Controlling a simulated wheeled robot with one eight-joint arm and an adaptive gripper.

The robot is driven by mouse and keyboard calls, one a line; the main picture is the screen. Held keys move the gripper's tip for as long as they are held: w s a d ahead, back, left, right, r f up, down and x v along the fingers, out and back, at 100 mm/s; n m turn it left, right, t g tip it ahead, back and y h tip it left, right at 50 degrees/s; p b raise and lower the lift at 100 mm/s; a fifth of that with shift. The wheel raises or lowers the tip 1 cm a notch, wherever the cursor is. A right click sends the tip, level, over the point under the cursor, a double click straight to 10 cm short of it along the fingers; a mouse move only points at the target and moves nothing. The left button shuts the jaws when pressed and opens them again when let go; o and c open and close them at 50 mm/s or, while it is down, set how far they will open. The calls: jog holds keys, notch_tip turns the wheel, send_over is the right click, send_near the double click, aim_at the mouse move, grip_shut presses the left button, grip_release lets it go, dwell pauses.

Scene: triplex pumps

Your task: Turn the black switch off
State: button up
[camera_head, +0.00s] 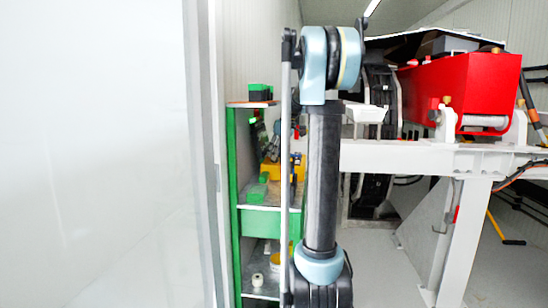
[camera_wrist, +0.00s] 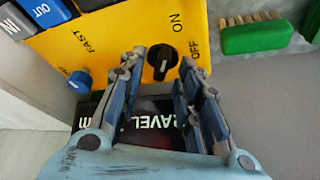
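The black switch (camera_wrist: 162,58) is a round knob on a yellow panel (camera_wrist: 110,45), in the upper middle of the wrist view. The words ON and OFF are printed beside it, to its upper right. Which word it points at is hard to tell. My gripper (camera_wrist: 163,65) is open, with one finger on each side of the knob in the picture. Whether the fingers touch it is unclear. In the head view, a yellow thing (camera_head: 270,172) shows on a shelf, partly behind my arm, and my gripper cannot be made out.
A dark label (camera_wrist: 150,110) lies below, behind my fingers. A green brush (camera_wrist: 256,35) is to the right. In the head view, a green-sided shelf (camera_head: 233,165) stands behind my arm, with red machinery (camera_head: 465,88) right.

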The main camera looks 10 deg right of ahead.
jog(key=shift+w+a+f, duration=0.15)
jog(key=shift+w+f, duration=0.05)
jog(key=shift+f, duration=0.4)
grip_shut()
jog(key=shift+s+r, duration=0.1)
jog(key=shift+m+h, duration=0.3)
jog(key=shift+m, duration=0.5)
